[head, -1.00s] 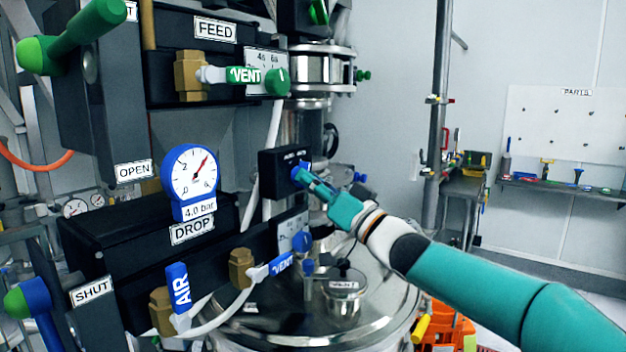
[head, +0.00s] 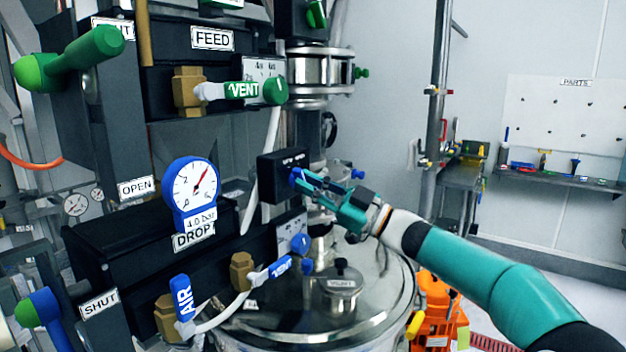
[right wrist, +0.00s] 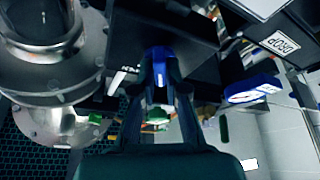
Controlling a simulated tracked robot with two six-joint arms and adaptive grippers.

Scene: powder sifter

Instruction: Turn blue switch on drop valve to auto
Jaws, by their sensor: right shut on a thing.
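The blue switch (right wrist: 160,66) sits on the face of a small black box (head: 270,180) beside the steel pipe in the head view. My right gripper (head: 302,178) reaches in from the right and is shut on the blue switch. In the right wrist view the switch shows between the two dark fingers of the gripper (right wrist: 160,92). The box's small lettering is too small to read, so the switch's setting cannot be told. The drop valve's label (head: 193,240) reads DROP, below a blue gauge (head: 194,192). My left gripper is not in view.
Blue AIR (head: 183,298) and VENT (head: 279,267) handles stand below left of my right gripper. A steel vessel lid (head: 375,300) lies beneath. A vertical grey post (head: 437,110) rises behind my right arm. The FEED unit (head: 213,39) is above.

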